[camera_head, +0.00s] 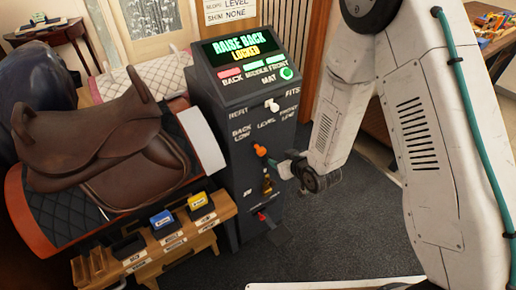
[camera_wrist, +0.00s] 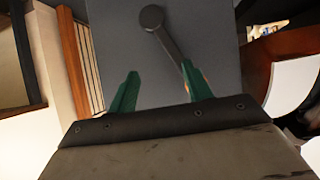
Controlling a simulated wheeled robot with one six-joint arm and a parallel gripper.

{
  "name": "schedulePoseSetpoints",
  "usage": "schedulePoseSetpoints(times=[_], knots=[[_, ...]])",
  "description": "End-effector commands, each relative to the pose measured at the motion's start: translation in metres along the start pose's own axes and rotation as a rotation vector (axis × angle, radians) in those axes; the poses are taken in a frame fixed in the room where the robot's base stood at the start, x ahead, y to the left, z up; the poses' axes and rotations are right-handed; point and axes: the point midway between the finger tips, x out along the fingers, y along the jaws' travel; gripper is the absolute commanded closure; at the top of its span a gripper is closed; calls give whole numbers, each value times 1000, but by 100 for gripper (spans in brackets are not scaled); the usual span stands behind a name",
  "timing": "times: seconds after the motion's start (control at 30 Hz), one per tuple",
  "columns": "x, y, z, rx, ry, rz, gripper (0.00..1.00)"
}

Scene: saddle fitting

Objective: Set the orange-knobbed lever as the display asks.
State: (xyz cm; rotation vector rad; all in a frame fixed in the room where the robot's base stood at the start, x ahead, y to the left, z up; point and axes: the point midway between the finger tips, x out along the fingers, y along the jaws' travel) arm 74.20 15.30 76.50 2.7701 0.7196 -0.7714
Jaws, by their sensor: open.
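The orange-knobbed lever (camera_head: 260,150) is on the front of a dark console (camera_head: 230,165), below the labels BACK LOW, LEVEL and FRONT LOW. The display (camera_head: 240,48) reads "RAISE BACK" and "LOCKED". My gripper (camera_head: 284,167) is just right of and below the orange knob. In the wrist view, my gripper (camera_wrist: 160,85) is open, with its green fingers apart in front of the grey panel. A grey lever arm (camera_wrist: 170,42) runs from a round end to behind the right finger. A sliver of orange shows by that finger; the knob is mostly hidden.
A white knob (camera_head: 272,105) sits above the orange one, between REFIT and FITS. A brass part (camera_head: 267,185) and a red one (camera_head: 262,216) lie below. Left are a brown saddle (camera_head: 100,135) and a wooden rack (camera_head: 160,245) with blue and yellow blocks. Dark carpet lies right.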

Motion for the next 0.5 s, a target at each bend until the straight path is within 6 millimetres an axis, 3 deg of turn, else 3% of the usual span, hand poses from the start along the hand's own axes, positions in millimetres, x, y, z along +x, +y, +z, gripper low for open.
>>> schedulePoseSetpoints(times=[0.03, 0.07, 0.3, 0.5], knots=[[8, -12, 15, -1, 58, -25, 50], [10, -18, 16, -1, 109, -35, 50], [3, -38, 0, 9, 432, -75, 50], [-4, -42, -9, 17, 547, -85, 50]])
